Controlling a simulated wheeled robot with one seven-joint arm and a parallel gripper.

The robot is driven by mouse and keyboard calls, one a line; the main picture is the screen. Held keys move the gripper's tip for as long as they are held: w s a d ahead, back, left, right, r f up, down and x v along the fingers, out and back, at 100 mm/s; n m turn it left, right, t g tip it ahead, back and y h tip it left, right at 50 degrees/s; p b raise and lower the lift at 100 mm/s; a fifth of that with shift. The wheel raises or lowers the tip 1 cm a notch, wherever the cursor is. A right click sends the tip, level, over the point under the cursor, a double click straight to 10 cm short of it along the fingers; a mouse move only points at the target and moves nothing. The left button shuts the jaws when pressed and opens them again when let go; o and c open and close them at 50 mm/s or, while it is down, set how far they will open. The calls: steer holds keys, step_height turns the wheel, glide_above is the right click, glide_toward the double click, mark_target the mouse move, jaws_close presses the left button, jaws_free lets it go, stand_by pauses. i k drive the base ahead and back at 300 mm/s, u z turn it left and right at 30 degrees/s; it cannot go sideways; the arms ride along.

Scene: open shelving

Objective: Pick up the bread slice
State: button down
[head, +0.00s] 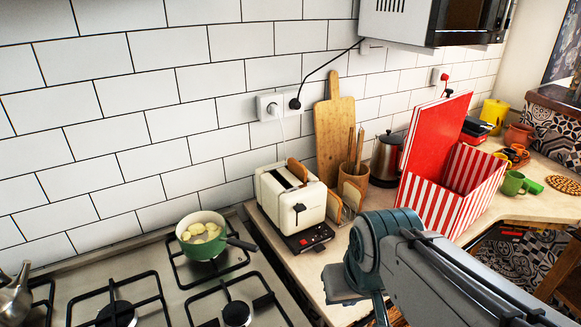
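A browned bread slice (297,169) sticks up out of a slot of the cream toaster (271,200) on the counter. More flat brown slices (335,207) stand upright just right of the toaster, partly hidden by it; I cannot tell for sure whether they are bread. My arm comes in from the lower right and bends in front of the counter, well apart from the toaster. My gripper's fingers cannot be made out in this view.
A green pot (202,236) with pale pieces inside sits on the stove (150,290) at left. A wooden board (334,130), kettle (386,158) and open red-striped box (441,196) stand right of the toaster. A microwave (425,20) hangs above.

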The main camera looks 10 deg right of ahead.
mark_target(297, 168)
steer(key=z, duration=0.05)
steer(key=k, duration=0.5)
steer(key=z, duration=1.95)
steer(key=i, duration=1.35)
steer(key=u, duration=3.05)
steer(key=i, duration=0.5)
steer(key=u, duration=0.1)
